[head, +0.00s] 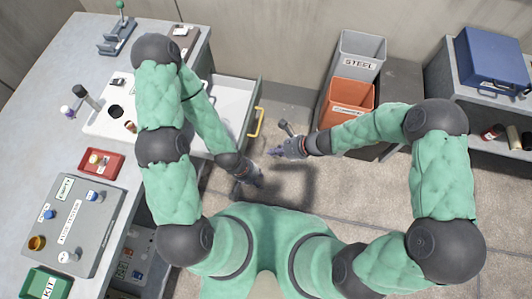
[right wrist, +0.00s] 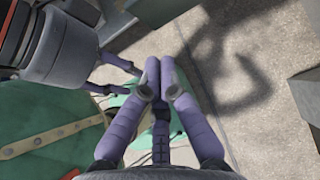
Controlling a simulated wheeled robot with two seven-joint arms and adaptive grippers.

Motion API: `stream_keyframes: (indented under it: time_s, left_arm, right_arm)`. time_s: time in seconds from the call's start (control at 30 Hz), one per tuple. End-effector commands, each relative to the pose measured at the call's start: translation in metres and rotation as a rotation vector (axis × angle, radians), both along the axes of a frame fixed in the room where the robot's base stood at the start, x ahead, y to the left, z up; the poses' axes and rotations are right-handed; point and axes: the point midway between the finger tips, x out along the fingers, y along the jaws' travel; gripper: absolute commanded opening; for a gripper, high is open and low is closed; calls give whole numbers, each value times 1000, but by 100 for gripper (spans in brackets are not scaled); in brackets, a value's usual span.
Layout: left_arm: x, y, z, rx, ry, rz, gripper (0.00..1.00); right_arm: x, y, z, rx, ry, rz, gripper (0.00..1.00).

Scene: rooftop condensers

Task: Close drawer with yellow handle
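The drawer (head: 226,103) with the yellow handle (head: 257,122) stands pulled out from the grey bench, its front panel facing right. The handle is a yellow bar on that front. My left gripper (head: 254,179) is below the handle in the head view, apart from it. Its purple fingers (right wrist: 128,80) show at the upper left of the right wrist view; whether they are open is unclear. My right gripper (head: 273,151) is a little below and right of the handle, not touching it. In the right wrist view its fingertips (right wrist: 159,64) are together with nothing between them.
The grey bench (head: 50,130) holds a fuse tester (head: 69,225), a red tray (head: 96,163) and a green tray (head: 45,284). A grey steel bin (head: 361,54) and an orange bin (head: 348,100) stand right of the drawer. Bare floor lies between.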

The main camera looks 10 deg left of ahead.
Motion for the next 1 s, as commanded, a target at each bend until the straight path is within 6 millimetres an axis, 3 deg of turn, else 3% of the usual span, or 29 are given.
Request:
stream_keyframes:
  time_s: [0.5, 0.7, 1.0]
  left_arm:
    - [0, 0, -41, 0, 0, 0, 40]
    - [0, 0, -46, 0, 0, 0, 40]
    - [0, 0, -48, 0, 0, 0, 40]
  right_arm:
    - [1, 66, -69, -3, -1, 6, 0]
    - [1, 91, -65, -4, -1, 7, 0]
    - [3, 102, -64, -4, 0, 3, 0]
